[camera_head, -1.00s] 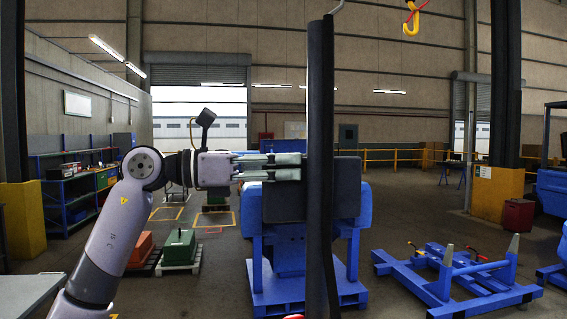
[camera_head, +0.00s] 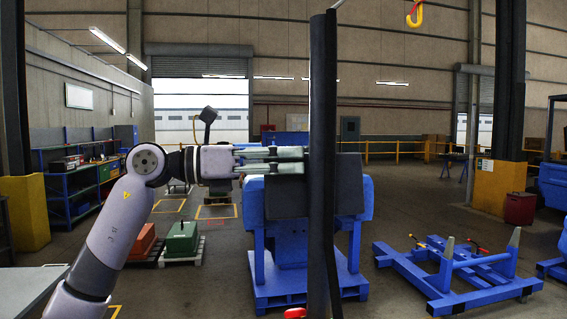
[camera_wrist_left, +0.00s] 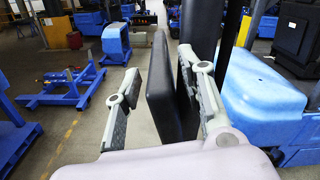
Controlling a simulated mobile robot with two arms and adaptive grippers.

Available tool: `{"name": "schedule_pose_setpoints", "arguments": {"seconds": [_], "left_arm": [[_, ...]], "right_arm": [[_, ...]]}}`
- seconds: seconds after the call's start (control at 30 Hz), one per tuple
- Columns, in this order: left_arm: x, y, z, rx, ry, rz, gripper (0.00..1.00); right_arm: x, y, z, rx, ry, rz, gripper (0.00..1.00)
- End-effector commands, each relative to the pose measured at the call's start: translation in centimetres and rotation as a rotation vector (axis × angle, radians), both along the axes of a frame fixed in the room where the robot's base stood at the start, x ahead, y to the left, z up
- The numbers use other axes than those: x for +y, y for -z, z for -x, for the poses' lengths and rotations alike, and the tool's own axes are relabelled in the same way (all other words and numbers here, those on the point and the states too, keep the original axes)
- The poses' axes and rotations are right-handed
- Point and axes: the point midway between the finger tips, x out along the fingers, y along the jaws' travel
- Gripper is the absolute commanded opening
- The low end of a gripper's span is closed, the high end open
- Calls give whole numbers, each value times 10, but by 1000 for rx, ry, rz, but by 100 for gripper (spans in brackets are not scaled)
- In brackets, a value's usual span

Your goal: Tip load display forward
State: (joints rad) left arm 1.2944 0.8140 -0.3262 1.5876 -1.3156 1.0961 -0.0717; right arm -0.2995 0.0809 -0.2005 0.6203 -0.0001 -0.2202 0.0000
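The load display looks to be the dark flat panel (camera_head: 348,186), behind a black upright post (camera_head: 322,240) in the head view. The post hides its middle. My left gripper (camera_head: 290,160) reaches in from the left, its fingers level with the panel's upper part. In the left wrist view, dark slabs (camera_wrist_left: 160,90) stand between the two fingers of my left gripper (camera_wrist_left: 165,105). A gap shows between the left finger and the nearer slab. The fingers are apart; contact at the right finger cannot be made out. My right gripper is not in view.
A blue machine on a blue base (camera_head: 290,290) stands behind the post. A low blue frame (camera_head: 450,270) lies on the floor at right. Green (camera_head: 182,237) and orange boxes sit on pallets at left. A yellow hook (camera_head: 415,16) hangs above. Open floor lies beyond.

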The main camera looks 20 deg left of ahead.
Motion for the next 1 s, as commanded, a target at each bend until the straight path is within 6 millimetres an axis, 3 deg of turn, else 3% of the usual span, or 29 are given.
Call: {"name": "schedule_pose_setpoints", "arguments": {"seconds": [0.27,0.7,1.0], "left_arm": [[11,1,7,1,-2,0,37],[83,1,55,3,-4,0,37],[99,0,67,0,0,0,37]], "right_arm": [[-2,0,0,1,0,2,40],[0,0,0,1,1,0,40],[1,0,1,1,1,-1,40]]}}
